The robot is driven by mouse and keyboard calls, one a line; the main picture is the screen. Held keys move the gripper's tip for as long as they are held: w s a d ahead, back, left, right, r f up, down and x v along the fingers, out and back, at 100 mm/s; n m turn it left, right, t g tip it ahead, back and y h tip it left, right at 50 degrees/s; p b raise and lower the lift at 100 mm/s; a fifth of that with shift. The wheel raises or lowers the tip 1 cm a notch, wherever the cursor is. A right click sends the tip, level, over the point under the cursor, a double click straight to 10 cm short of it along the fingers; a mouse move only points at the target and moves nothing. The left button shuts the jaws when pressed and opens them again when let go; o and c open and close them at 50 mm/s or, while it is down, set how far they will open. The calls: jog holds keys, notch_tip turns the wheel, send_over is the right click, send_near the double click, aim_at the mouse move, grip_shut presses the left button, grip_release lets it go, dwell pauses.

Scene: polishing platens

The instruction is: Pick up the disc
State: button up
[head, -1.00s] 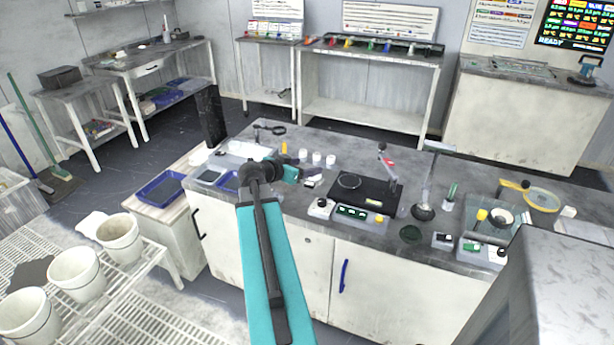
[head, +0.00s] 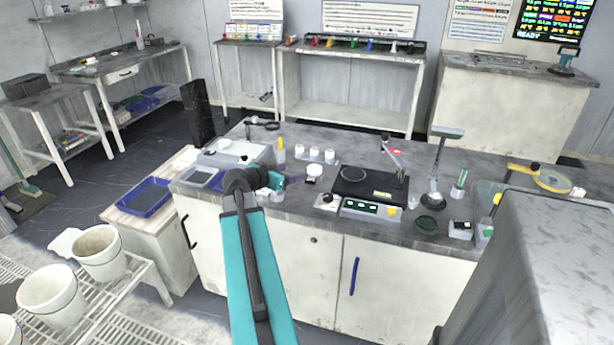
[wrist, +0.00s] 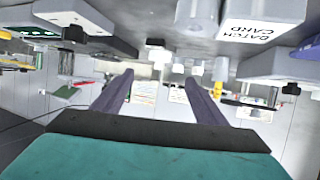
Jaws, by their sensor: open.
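A dark green round disc (head: 427,223) lies flat near the front edge of the bench, right of the black-topped polishing machine (head: 385,187). A thin ring outline shows on the machine's black top. I cannot tell for sure which round piece the task means. My gripper (head: 279,182) is over the left part of the bench, well left of the dark green disc. In the wrist view my gripper's two dark fingers (wrist: 158,88) stand apart with nothing held between them. That view looks upside down, and I cannot make out the disc there.
Several white pots (head: 316,154) and a yellow-topped bottle (head: 281,150) stand just behind my gripper. A box lettered BATCH CARD (wrist: 262,30) shows in the wrist view. A lamp-like stand (head: 437,165) rises behind the dark green disc. A grey block (head: 540,265) hides the bench's right end.

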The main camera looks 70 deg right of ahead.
jog(key=shift+w, duration=0.1)
dwell(0.3)
jog(key=shift+d+f, duration=0.25)
jog(key=shift+d, duration=0.2)
jog(key=p, duration=0.1)
send_near(315, 168)
jog(key=shift+w+d+f, duration=0.1)
jog(key=shift+d+f, duration=0.1)
jog(key=shift+d, duration=0.2)
jog(key=shift+d+f, duration=0.2)
jog(key=shift+d, duration=0.25)
jog(key=shift+s+d+f, duration=0.2)
jog(key=shift+d+f, duration=0.05)
jog(key=shift+d, duration=0.25)
jog(key=shift+s+p+x, duration=0.1)
jog(key=shift+p+x, duration=0.25)
jog(key=shift+x, duration=0.95)
jog(key=shift+s+p+x, duration=0.15)
jog(key=shift+p+x, duration=0.15)
jog(key=shift+x, duration=1)
jog(key=shift+a, duration=0.1)
jog(key=c, duration=1.3)
jog(key=shift+r, duration=0.15)
